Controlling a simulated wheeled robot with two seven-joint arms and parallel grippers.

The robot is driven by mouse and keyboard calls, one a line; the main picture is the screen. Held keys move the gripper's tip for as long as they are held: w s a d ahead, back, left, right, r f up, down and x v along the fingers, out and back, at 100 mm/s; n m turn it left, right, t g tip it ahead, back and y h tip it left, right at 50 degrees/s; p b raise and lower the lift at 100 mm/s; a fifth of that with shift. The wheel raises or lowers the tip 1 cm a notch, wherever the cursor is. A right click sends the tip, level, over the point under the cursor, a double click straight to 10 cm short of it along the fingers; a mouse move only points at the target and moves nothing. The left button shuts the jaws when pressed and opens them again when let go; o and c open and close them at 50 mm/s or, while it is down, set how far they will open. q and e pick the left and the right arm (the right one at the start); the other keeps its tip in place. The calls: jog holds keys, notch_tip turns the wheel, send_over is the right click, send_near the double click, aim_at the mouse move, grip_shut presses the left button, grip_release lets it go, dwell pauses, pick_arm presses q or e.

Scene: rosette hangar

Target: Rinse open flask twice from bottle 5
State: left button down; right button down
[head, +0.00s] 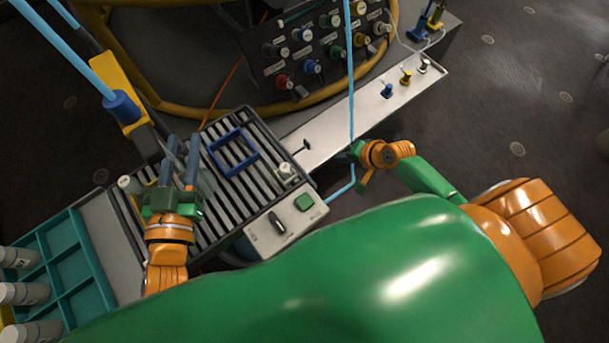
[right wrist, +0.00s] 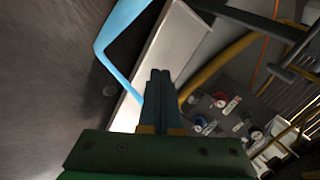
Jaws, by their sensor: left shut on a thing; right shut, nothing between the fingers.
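My left gripper (head: 181,160) is over the slatted rack, its fingers pointing away. It is shut on a clear, glassy thing (head: 206,180) that looks like the flask; its outline is faint and partly hidden by the fingers. My right gripper (right wrist: 160,76) is shut and empty in the right wrist view. In the head view it hangs beside the white ledge, close to a light-blue tube. Several pale bottles (head: 22,294) lie in view at the left edge. Their numbers are too small to read, so I cannot tell which is bottle 5.
A teal divided tray (head: 85,295) is at the left. A panel of coloured knobs (head: 315,50) and yellow rails stand behind. The white ledge (head: 335,120) is mostly clear.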

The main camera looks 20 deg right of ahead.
jog(key=w+a+r+m+y, duration=0.1)
jog(key=w+a+r+y, duration=0.15)
jog(key=r, duration=0.55)
notch_tip(320, 180, up, 18)
jog(key=n+g+y, duration=0.1)
jog(key=g+y, duration=0.3)
jog(key=g, duration=0.2)
send_over(310, 198)
jog(key=shift+f, duration=0.15)
jog(key=shift+f, duration=0.1)
jog(key=shift+f, duration=4.35)
jog(key=shift+f, duration=0.4)
